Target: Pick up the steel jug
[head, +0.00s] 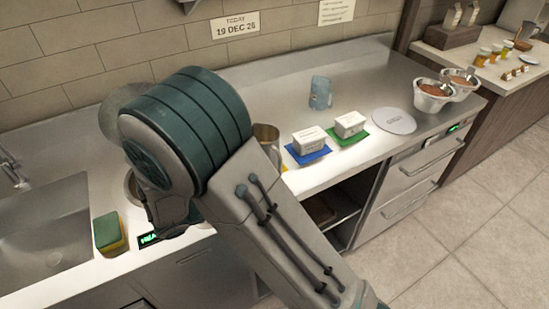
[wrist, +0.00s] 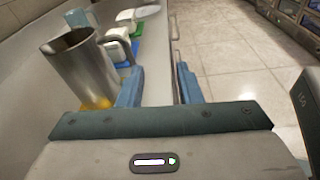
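The steel jug (wrist: 80,68) stands upright on the counter in the wrist view, its open mouth facing up. In the head view only part of the jug (head: 268,133) shows beside my arm, which hides the rest. My gripper (wrist: 160,78) is open and empty, with its two blue fingers apart. The jug is to the left of the left finger, not between the fingers. I cannot tell whether that finger touches it. Something yellow-orange (wrist: 98,103) shows at the jug's base. In the head view my gripper is hidden behind my arm.
White tubs on a blue mat (head: 308,155) and a green mat (head: 347,137) are right of the jug. A blue cup (head: 320,92) stands behind them. A white disc (head: 394,121) and bowls (head: 432,96) are further right. A sponge (head: 109,233) lies by the sink (head: 45,240).

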